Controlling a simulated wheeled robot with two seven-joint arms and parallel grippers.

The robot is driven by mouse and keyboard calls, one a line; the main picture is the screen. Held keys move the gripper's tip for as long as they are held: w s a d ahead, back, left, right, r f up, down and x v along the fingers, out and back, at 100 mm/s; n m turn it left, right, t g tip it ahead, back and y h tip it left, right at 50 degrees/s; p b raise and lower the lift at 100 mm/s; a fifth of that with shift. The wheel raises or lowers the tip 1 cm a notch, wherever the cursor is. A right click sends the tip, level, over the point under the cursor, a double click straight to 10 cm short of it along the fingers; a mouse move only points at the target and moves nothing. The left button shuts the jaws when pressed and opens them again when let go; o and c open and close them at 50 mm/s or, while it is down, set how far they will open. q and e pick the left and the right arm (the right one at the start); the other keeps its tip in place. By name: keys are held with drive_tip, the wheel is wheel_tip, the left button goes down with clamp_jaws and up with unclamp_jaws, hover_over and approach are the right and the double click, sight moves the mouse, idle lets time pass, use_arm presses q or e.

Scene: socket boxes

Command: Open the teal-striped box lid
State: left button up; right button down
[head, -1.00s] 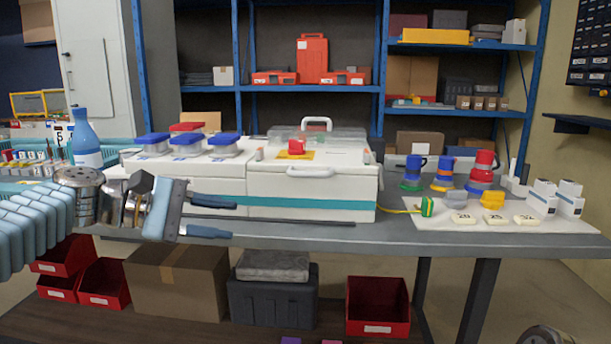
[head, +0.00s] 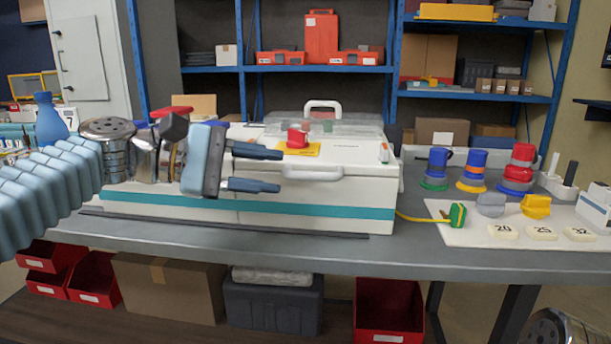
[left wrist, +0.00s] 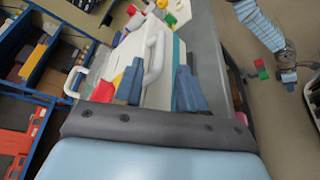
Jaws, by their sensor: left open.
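The white box with a teal stripe (head: 350,212) stands on the grey bench. Its lid (head: 352,158) looks closed. A white front handle (head: 384,172) sits on the lid's edge; it also shows in the left wrist view (left wrist: 158,57). My left gripper (head: 281,170) is open, its two blue fingers by the handle's left end. In the left wrist view the handle lies between the fingers (left wrist: 159,87), beyond the palm; I cannot tell whether they touch it. My right gripper (left wrist: 289,77) shows small in the left wrist view, its jaws unclear.
A red piece (head: 297,138) on a yellow pad lies on the lid, near a clear case (head: 345,126). Right of the box is a white mat (head: 465,236) with a green-yellow plug (head: 457,214) and number tags. Coloured plug stacks (head: 470,170) stand behind. A dark strip (head: 240,228) runs along the box's front.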

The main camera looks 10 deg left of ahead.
sight(292, 174)
use_arm(q)
drive_tip(key=x, duration=0.6)
drive_tip(key=shift+w+d+f, duration=0.1)
drive_tip(key=shift+d, duration=0.15)
clamp_jaws()
